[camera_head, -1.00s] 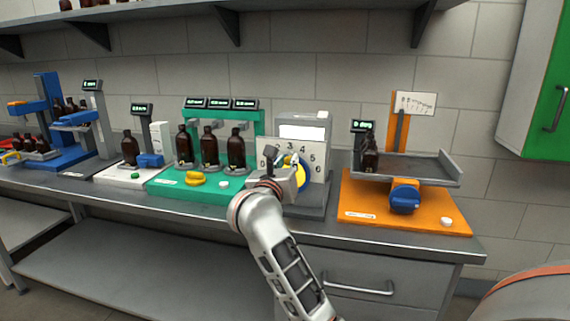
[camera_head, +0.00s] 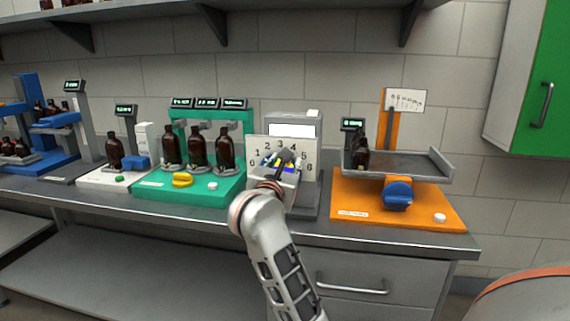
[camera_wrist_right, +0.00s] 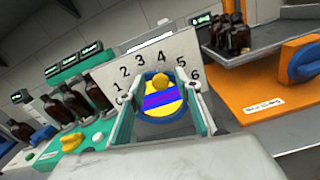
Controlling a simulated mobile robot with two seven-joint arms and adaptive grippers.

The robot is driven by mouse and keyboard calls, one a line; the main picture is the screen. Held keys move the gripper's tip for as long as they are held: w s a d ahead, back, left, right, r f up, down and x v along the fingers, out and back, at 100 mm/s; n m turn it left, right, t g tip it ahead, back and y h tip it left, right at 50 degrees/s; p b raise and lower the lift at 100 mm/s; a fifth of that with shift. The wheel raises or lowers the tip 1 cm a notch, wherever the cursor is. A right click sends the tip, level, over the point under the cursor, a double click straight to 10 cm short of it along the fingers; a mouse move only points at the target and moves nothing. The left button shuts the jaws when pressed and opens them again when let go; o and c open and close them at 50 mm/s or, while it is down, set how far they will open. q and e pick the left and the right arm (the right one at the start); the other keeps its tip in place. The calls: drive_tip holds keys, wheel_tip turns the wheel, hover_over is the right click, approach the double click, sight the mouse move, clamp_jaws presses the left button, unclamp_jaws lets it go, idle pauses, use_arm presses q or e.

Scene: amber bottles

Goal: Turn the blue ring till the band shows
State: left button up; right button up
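The blue ring (camera_wrist_right: 180,89) is on a white dial plate (camera_head: 257,145) marked with numbers. It surrounds a yellow disc crossed by a blue and magenta band (camera_wrist_right: 160,99). A round yellow knob (camera_wrist_right: 160,81) sits near the top, below the 4. My right gripper (camera_head: 284,165) is in front of the dial; in the right wrist view (camera_wrist_right: 160,92) its two fingers stand spread on either side of the ring. I cannot tell whether they press on it. In the head view the gripper hides part of the ring. My left gripper is not in view.
Left of the dial is a green station (camera_head: 205,184) with several amber bottles and a yellow knob. Right of it is an orange station (camera_head: 365,215) with a blue knob (camera_head: 397,192) and a grey tray (camera_head: 400,166). The counter's front edge runs below.

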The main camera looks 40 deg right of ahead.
drive_tip(key=v, duration=1.2)
idle(0.3)
